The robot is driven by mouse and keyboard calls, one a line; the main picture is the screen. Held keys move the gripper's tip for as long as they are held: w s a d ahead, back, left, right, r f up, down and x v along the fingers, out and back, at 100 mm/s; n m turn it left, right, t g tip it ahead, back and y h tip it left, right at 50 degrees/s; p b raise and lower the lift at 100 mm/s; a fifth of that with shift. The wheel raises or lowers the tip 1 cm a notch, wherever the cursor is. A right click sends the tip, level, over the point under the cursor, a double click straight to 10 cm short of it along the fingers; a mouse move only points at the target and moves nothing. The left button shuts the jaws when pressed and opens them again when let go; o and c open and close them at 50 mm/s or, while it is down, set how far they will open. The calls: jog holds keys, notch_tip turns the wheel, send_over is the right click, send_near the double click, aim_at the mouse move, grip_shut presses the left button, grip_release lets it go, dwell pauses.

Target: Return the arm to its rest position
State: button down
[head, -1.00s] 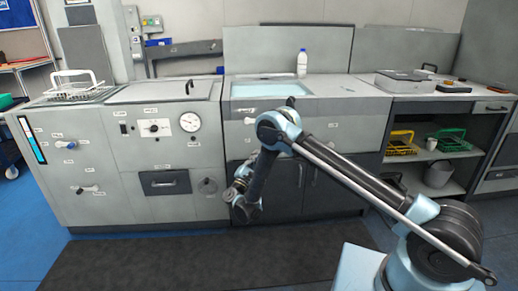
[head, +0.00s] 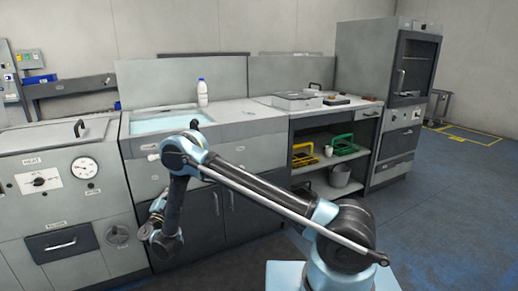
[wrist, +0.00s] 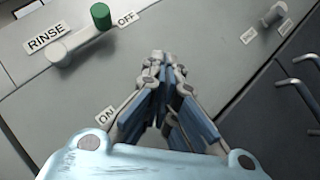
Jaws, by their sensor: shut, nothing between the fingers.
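My arm (head: 255,192) is bent, its forearm hanging down in front of the sink unit's dark cupboard doors in the head view. My gripper (wrist: 161,65) is shut and empty in the wrist view, its fingertips together. It points at the grey front panel, below a rinse control with a green-ended lever (wrist: 100,16) and labels RINSE and OFF. The gap between the fingertips and the panel is hard to judge. In the head view the gripper end is low at the left of the arm, its fingers too small to make out.
A white bottle with a blue cap (head: 202,93) stands behind the sink basin (head: 160,119). A shelf unit right of it holds a yellow basket (head: 304,156), a green basket (head: 345,146) and a grey bucket (head: 340,175). A tall cabinet (head: 385,80) stands beyond.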

jog(key=w+d+r+m+g+h, duration=0.2)
jog(key=w+d+r+m+g, duration=0.1)
jog(key=w+d+r, duration=0.6)
jog(key=w+d+r+m+g+h, duration=0.2)
jog(key=w+d+r+m+g, duration=0.3)
jog(key=d, duration=0.6)
jog(key=d+r+m+g+h, duration=0.15)
jog(key=d+r, duration=0.25)
jog(key=d, duration=0.8)
jog(key=d+r+m+g+y, duration=0.1)
jog(key=d+r+g, duration=0.25)
jog(key=d, duration=0.95)
jog(key=s+d+m+g+y, duration=0.2)
jog(key=s+d+m+g, duration=0.4)
jog(key=s+d, duration=1.4)
jog(key=s+f+m+g+y, duration=0.1)
jog(key=s+f+m+y, duration=0.1)
jog(key=s, duration=0.9)
jog(key=s+f+m+y, duration=0.3)
jog(key=s+f, duration=0.4)
jog(key=s, duration=0.5)
jog(key=shift+f+m+g+y, duration=0.3)
jog(key=shift+m+g+y, duration=0.1)
jog(key=shift+m, duration=0.25)
